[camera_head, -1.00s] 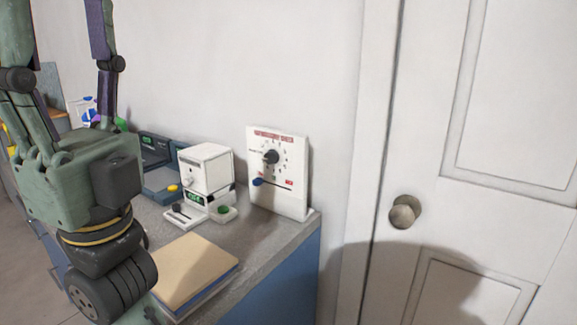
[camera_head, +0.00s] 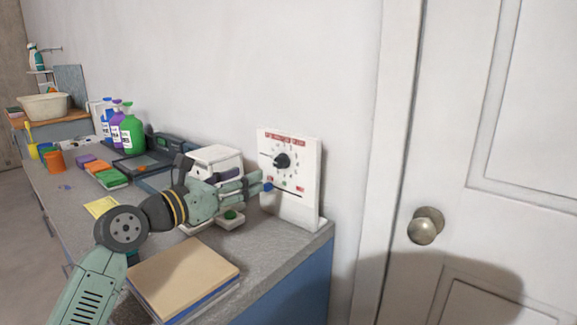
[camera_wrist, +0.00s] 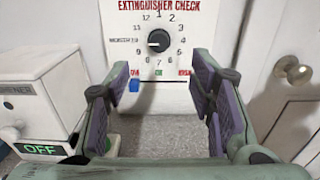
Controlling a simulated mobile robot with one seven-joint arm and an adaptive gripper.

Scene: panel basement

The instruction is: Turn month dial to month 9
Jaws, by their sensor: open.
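The white extinguisher check panel (camera_head: 297,208) stands upright near the counter's right end, against the wall. Its black round month dial (camera_head: 282,160) sits in a ring of printed numbers; it also shows in the wrist view (camera_wrist: 159,40). A light mark on the dial seems to point left, but the number is too small to read surely. A blue slider (camera_wrist: 134,86) sits at the left of the row below. My gripper (camera_head: 257,184) is open and empty, in front of the panel and lower than the dial. In the wrist view its fingers (camera_wrist: 157,82) are spread, with the dial beyond and above them.
A white box (camera_head: 217,156) with a green OFF display (camera_wrist: 40,149) stands left of the panel. A tan book (camera_head: 183,275) lies at the counter's front. Bottles (camera_head: 131,132) stand further left. A door with a round knob (camera_head: 426,225) is at right.

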